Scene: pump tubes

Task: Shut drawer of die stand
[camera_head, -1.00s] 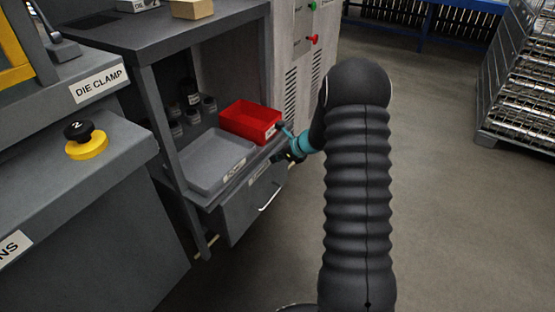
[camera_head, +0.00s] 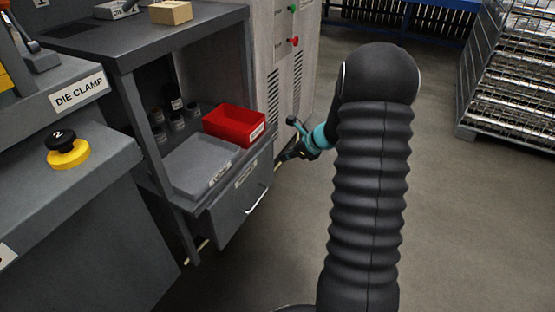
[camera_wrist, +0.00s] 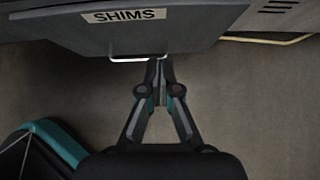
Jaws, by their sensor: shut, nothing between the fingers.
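The die stand (camera_head: 135,125) is a dark grey cabinet with open shelving at the left of the head view. Its grey drawer (camera_head: 232,212) sits below the shelf, with a pale bar handle (camera_head: 256,198) on its front. How far the drawer stands out is hard to tell. In the wrist view the drawer front (camera_wrist: 190,36) carries a SHIMS label, and the handle (camera_wrist: 135,59) shows below it. My gripper (camera_wrist: 160,64) is shut and empty, its fingertips close beside the handle's right end; contact cannot be told. It also shows in the head view (camera_head: 281,158), right of the drawer.
A red bin (camera_head: 235,125) and a grey tray (camera_head: 195,165) stand on the shelf above the drawer. A die clamp bench (camera_head: 95,150) with a yellow-and-black knob is at left. A wire rack (camera_head: 510,90) stands at right. The floor between is clear.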

